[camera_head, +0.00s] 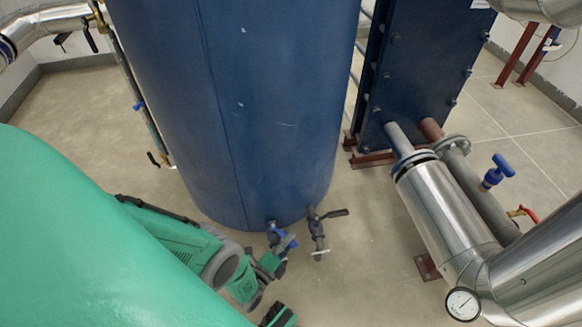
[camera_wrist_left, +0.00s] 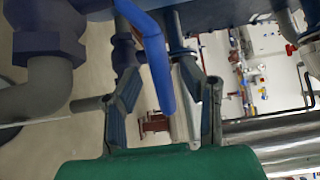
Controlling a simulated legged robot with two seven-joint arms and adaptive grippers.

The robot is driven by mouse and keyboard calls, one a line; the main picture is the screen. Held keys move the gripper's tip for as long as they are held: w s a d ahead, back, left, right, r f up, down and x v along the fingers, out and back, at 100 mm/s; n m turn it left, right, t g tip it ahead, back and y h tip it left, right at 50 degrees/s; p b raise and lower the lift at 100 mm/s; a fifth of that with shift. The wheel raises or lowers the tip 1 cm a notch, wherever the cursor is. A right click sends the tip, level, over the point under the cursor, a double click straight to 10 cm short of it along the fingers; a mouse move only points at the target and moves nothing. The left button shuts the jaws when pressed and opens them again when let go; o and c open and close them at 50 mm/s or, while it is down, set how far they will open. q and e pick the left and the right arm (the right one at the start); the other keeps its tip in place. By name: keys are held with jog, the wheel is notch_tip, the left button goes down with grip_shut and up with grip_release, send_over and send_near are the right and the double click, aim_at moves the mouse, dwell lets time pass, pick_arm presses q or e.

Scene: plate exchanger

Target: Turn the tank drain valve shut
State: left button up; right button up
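The blue tank (camera_head: 235,110) stands in the middle of the head view. A valve with a blue lever (camera_head: 275,234) sits low on its front, with a second, dark-handled valve (camera_head: 318,226) just to its right. I cannot tell from labels which one is the drain valve. My left gripper (camera_head: 284,252) is at the blue-lever valve, partly covering it. In the left wrist view my left gripper (camera_wrist_left: 170,92) is open, and the blue lever (camera_wrist_left: 158,65) reaches between its spread fingers. The fingers do not look closed on it; contact is unclear. My right gripper is not recognisable.
A blue plate exchanger (camera_head: 425,70) and shiny insulated pipes (camera_head: 440,210) stand on the right. Another blue-handled valve (camera_head: 496,172) is on a pipe there. A thin vertical pipe (camera_head: 135,85) runs left of the tank. Bare floor (camera_head: 365,235) lies between the tank and the pipes.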

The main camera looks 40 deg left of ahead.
pick_arm(q)
jog(key=s, duration=1)
jog(key=shift+s, duration=0.4)
jog(key=shift+f, duration=0.1)
